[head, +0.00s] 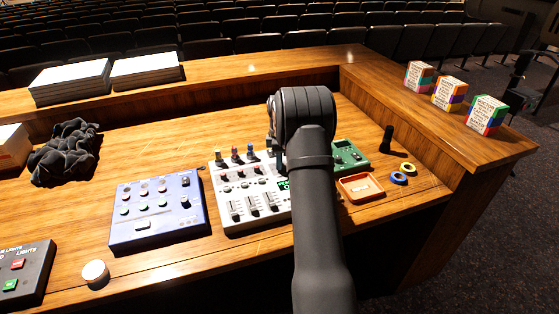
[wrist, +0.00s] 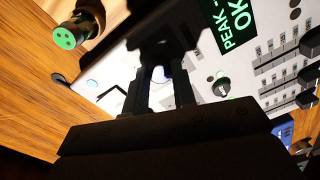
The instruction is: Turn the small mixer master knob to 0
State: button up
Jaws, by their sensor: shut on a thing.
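The small white mixer (head: 246,190) lies on the desk in the middle of the head view, with its right part hidden behind my arm. In the wrist view its white panel (wrist: 205,58) fills the upper middle. My gripper (wrist: 159,78) is over this panel, shut on a knob that is mostly hidden between the dark fingers. The knob's pointer and scale cannot be read. A black knob with a green cap (wrist: 220,88) stands just right of the fingers. A green display (wrist: 232,18) reads "PEAK" and "OK".
Black faders (wrist: 290,72) are at the right in the wrist view. A round green-ended plug (wrist: 68,38) is at upper left. A blue box (head: 158,208) is left of the mixer; a green box (head: 347,157) and orange tray (head: 361,188) are right.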

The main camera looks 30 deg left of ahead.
jog(key=shift+n, duration=0.8)
jog(key=o, duration=1)
jog(key=shift+r, duration=0.1)
jog(key=r, duration=1.7)
jog(key=shift+w+a+r, duration=0.1)
jog(key=shift+w+a, duration=0.15)
jog(key=shift+w, duration=0.1)
jog(key=f, duration=1.7)
jog(key=shift+s+d+f, duration=0.25)
jog(key=shift+s, duration=0.1)
